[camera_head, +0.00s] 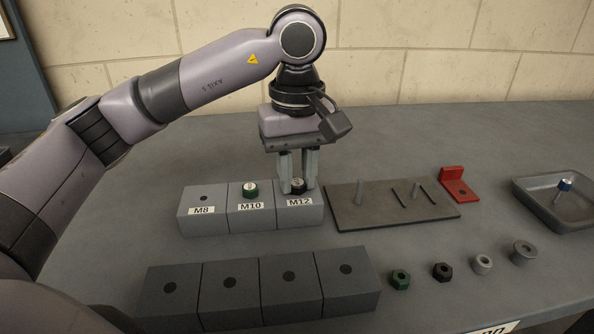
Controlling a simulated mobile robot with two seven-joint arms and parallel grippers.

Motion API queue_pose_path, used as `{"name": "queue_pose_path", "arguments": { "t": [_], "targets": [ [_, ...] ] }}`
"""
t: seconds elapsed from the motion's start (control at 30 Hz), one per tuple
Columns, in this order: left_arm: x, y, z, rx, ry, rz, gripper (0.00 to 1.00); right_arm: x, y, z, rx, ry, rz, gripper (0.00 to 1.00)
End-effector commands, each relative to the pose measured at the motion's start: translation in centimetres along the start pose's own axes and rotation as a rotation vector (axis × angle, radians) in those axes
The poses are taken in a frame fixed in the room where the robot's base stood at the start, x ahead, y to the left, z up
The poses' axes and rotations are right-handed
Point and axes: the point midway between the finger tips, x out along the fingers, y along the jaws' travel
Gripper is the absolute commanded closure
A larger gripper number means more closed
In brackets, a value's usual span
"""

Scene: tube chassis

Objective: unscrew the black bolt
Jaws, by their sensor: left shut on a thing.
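The black bolt (298,184) stands upright at the top of the grey block labelled M12 (307,217). Only its head shows, dark with a pale top. My left gripper (299,187) points straight down over that block, with one finger on each side of the bolt head. It is shut on the bolt. The fingers hide part of the head, and the shank cannot be seen. My right gripper is not in view.
A green bolt (250,189) sits in the M10 block; the M8 block (203,218) has an empty hole. A plate with pins (351,216), a red bracket (458,193) and a tray (524,200) holding a blue-headed bolt lie right. Several holed blocks (228,300) and nuts stand in front.

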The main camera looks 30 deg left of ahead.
Motion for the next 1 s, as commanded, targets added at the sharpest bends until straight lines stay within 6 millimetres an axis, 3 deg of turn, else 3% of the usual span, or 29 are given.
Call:
{"name": "queue_pose_path", "arguments": {
  "t": [0.3,0.7,1.0],
  "targets": [
    [0.07,0.0,0.04,-0.285,0.0,-0.001,1.0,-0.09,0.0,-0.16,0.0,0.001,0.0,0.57],
    [0.13,-0.01,0.05,-0.33,-0.001,-0.003,1.0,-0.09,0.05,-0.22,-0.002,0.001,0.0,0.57],
    [0.13,-0.02,0.08,-0.644,-0.001,-0.005,1.0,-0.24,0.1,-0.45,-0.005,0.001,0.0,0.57]
  ]
}}
